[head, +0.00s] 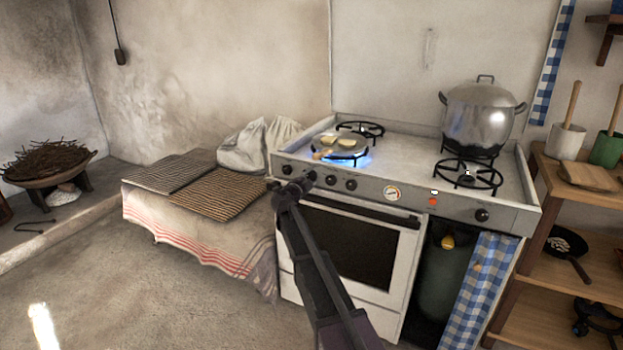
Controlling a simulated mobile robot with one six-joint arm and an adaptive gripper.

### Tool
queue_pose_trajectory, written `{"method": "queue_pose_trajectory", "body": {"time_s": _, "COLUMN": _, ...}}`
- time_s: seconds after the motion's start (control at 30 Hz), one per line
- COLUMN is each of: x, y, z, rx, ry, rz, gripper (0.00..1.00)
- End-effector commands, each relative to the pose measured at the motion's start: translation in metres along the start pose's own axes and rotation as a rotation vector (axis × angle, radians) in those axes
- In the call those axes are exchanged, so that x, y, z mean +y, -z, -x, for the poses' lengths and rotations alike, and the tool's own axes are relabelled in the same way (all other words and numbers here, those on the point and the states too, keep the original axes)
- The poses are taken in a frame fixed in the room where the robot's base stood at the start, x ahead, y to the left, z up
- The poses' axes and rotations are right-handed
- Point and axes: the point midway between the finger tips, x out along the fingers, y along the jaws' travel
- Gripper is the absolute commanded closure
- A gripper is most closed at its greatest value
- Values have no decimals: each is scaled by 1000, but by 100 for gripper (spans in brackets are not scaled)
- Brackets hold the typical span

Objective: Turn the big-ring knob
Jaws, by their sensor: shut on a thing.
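The white stove (380,195) has a grey front panel with several dark knobs. My gripper (305,183) is at the left part of this panel, shut on a knob (311,176) there; the fingers are small and dark, so the exact grip is hard to see. One knob (287,169) is just left of it, and two more (331,180) (350,184) are to its right. Another knob (482,214) is at the far right. I cannot read any labels showing which is the big-ring knob. The front-left burner burns blue under a pan (338,144).
A large lidded pot (480,118) stands at the back right of the stove. The front-right burner (467,173) is bare, with no flame visible. A cloth-draped bench (190,235) is left of the stove, and wooden shelves (570,250) are right. The floor at front left is clear.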

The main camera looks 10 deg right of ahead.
Motion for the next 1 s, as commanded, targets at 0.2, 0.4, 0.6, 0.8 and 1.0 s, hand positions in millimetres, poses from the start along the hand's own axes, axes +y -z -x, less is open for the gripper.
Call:
{"method": "queue_pose_trajectory", "body": {"time_s": 0.2, "x": 1, "y": 0, "z": 1, "rx": 0, "ry": -1, "rz": 28, "gripper": 93}}
{"method": "queue_pose_trajectory", "body": {"time_s": 0.4, "x": 1, "y": 0, "z": 1, "rx": -1, "ry": -2, "rz": 28, "gripper": 93}}
{"method": "queue_pose_trajectory", "body": {"time_s": 0.6, "x": 1, "y": 0, "z": 1, "rx": -1, "ry": -2, "rz": 27, "gripper": 18}}
{"method": "queue_pose_trajectory", "body": {"time_s": 0.8, "x": 1, "y": 0, "z": 1, "rx": 0, "ry": -1, "rz": 28, "gripper": 11}}
{"method": "queue_pose_trajectory", "body": {"time_s": 1.0, "x": 0, "y": 0, "z": 0, "rx": 0, "ry": -1, "rz": 28, "gripper": 11}}
